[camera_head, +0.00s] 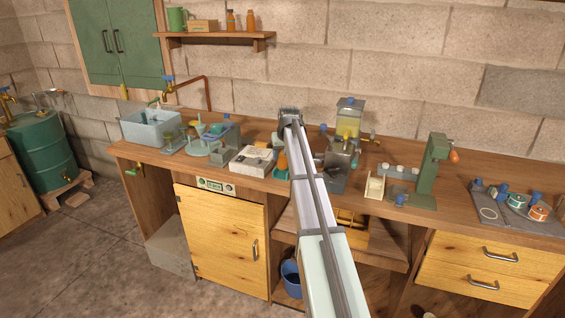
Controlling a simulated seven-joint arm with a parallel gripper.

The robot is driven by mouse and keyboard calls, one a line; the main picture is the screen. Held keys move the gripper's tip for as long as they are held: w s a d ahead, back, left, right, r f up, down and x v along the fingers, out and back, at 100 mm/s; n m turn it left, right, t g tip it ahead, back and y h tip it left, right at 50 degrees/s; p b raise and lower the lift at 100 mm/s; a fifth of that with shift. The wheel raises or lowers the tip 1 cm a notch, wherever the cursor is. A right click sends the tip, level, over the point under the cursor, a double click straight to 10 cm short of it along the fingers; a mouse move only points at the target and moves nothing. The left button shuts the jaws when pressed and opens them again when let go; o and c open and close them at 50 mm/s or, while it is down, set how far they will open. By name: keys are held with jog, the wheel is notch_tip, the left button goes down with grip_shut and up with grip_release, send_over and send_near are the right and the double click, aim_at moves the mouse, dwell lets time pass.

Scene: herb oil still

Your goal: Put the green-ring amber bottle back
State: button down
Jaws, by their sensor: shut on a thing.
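My arm reaches from the bottom edge up over the counter, and its far end (290,116) shows as a dark grey joint in front of the block wall. My gripper's fingers do not show; my own arm seems to hide them. I cannot make out a green-ring amber bottle for certain. A dark tray (489,226) at the right end of the counter has an empty-looking pale ring outline, a teal-ringed round item (517,201), an orange-ringed one (538,213) and several blue-topped pieces. A small orange item (281,169) is partly hidden beside my arm.
A green press-like stand (432,165), a pale open holder (375,188) and a grey metal vessel (337,165) stand right of my arm. A white box (252,160) and a sink (150,127) are to the left. Two orange-brown bottles stand on the wall shelf (215,37).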

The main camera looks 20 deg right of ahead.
aim_at(283, 161)
jog(key=shift+f, duration=1.55)
jog(key=shift+f, duration=0.1)
jog(key=c, duration=0.6)
grip_release()
jog(key=shift+o, duration=0.6)
jog(key=shift+d, duration=0.1)
jog(key=v, duration=1.2)
